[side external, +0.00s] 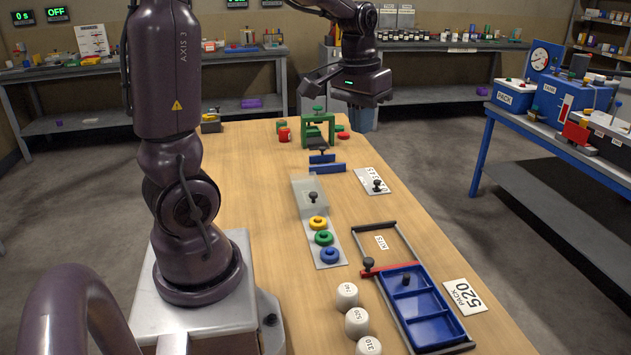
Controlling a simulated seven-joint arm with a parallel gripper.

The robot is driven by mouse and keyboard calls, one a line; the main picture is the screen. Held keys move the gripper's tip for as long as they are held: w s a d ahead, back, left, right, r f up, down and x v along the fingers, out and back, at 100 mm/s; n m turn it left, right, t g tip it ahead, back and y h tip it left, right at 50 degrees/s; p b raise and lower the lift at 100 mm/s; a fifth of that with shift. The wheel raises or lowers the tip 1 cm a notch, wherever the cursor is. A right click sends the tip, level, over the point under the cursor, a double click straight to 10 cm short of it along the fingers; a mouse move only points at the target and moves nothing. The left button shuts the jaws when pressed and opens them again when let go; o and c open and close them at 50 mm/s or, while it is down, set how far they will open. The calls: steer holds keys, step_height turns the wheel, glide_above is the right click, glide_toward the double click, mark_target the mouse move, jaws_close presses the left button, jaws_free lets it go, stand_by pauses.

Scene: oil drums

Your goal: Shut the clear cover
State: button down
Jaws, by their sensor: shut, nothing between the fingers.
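A long frame with a black bar at its far end and a red bar with a black knob (369,263) across its middle lies on the table. A blue compartment tray (412,305) shows uncovered in its near part. A clear pane between the two bars is hard to make out; a "KITS" label (381,242) shows there. A separate translucent block (301,187) with a black knob stands left of it; I cannot tell which is the clear cover. My gripper (306,88) is shut and empty, high above the table's far end, well away from both.
Yellow, green and blue rings (324,238) sit on a plate beyond several white weights (347,296). A "PACK 520" card (465,297) lies right of the tray. A green press (318,128) and blue blocks (327,168) stand farther back. The table's left middle is clear.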

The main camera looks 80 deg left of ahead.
steer(key=w+a+f+n+g, duration=0.1)
steer(key=w+a+f+n, duration=0.15)
steer(key=a, duration=0.65)
steer(key=n+g+h, duration=0.2)
steer(key=n+h, duration=0.2)
steer(key=n, duration=0.2)
glide_toward(317, 190)
steer(key=d+f, duration=0.1)
steer(key=s+d+f, duration=0.1)
steer(key=f, duration=0.1)
steer(key=d+f, duration=0.1)
steer(key=shift+s+f, duration=0.25)
steer(key=shift+s+d, duration=0.25)
steer(key=shift+d, duration=0.45)
steer(key=shift+s+d, duration=0.2)
steer(key=shift+d, duration=0.5)
